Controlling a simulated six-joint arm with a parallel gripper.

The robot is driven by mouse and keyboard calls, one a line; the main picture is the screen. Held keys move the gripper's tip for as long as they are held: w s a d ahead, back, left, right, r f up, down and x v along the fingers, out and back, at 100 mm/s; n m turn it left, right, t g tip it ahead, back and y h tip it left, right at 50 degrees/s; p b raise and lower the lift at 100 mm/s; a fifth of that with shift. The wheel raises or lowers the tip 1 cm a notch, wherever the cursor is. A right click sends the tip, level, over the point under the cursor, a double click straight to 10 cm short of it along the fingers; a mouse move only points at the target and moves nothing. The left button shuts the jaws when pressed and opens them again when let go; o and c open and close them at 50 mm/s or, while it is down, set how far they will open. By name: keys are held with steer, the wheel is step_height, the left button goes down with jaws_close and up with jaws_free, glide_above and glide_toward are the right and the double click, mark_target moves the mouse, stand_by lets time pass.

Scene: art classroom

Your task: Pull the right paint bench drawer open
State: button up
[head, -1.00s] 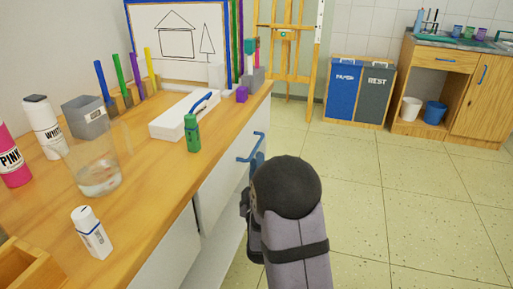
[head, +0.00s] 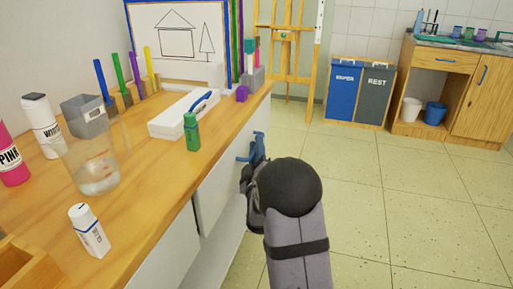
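The paint bench's white front (head: 218,175) runs along below the wooden top. The right drawer's blue handle (head: 243,158) sticks out from this front near its far end. The drawer face looks flush with the bench, as far as it shows. My gripper (head: 258,158) is at the handle, seen from behind, with my dark wrist and grey arm in front. The fingers overlap part of the handle in the picture. Whether they are open or shut on it is hidden.
On the bench top (head: 150,215) stand a glass jar (head: 95,172), a green bottle (head: 191,132), a white glue bottle (head: 88,230) and a white box (head: 180,118). Bins (head: 358,95) and a sink cabinet (head: 450,90) are at the back. The floor at right is clear.

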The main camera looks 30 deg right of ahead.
jaws_close()
steer(key=s+d+b, duration=0.3)
steer(key=s+d, duration=1.5)
steer(key=shift+s+d+b, duration=0.2)
steer(key=shift+s+b, duration=0.05)
steer(key=shift+b, duration=0.1)
steer(key=shift+f, duration=0.1)
jaws_free()
